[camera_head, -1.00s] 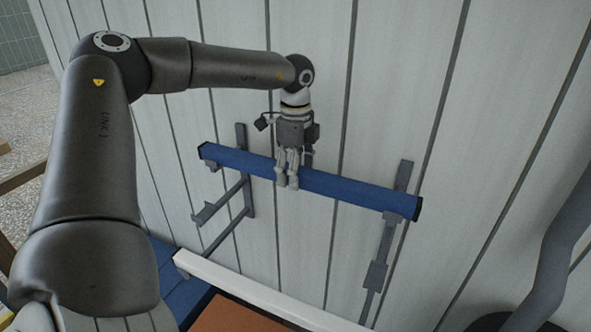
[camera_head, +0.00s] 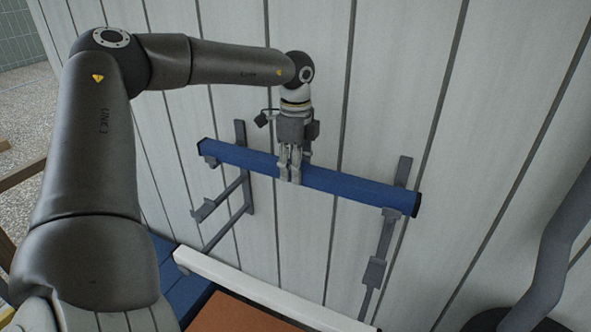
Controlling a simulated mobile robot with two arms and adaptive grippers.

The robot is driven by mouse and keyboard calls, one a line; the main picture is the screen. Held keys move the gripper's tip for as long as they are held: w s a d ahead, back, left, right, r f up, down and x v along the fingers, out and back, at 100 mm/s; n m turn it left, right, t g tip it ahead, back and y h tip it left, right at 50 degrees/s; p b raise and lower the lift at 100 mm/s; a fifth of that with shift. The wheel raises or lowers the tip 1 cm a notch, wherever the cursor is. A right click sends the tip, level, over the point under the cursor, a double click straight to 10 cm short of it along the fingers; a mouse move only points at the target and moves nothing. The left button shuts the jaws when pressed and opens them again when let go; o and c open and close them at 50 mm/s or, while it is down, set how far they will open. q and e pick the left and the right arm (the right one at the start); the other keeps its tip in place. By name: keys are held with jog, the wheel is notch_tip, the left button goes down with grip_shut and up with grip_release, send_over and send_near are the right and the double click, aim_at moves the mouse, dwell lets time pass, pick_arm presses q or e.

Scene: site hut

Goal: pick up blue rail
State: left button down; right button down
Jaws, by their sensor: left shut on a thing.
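The blue rail (camera_head: 350,187) is a long bar with dark end caps. It lies across the upper arms of a grey wall rack (camera_head: 381,245), sloping down to the right in the picture. My left gripper (camera_head: 290,178) comes from above and is shut on the rail, a little left of its middle. Its fingers hide a short stretch of the rail. I cannot tell whether the rail is clear of the rack. My right gripper is not in view.
A white bar (camera_head: 268,293) crosses below the rack. A blue surface (camera_head: 183,284) and an orange-brown surface (camera_head: 240,315) are near the bottom. The white plank wall (camera_head: 480,80) is close behind the rail. A grey curved pipe-like shape (camera_head: 560,250) stands at the right.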

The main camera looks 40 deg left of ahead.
pick_arm(q)
jog(key=shift+r, duration=0.1)
jog(key=shift+w+a+r+b, duration=0.1)
jog(key=shift+r+b, duration=0.3)
jog(key=shift+r, duration=0.1)
jog(key=s+a+r+b, duration=0.3)
jog(key=s+r+b, duration=0.6)
jog(key=s, duration=0.5)
jog(key=shift+r, duration=1.4)
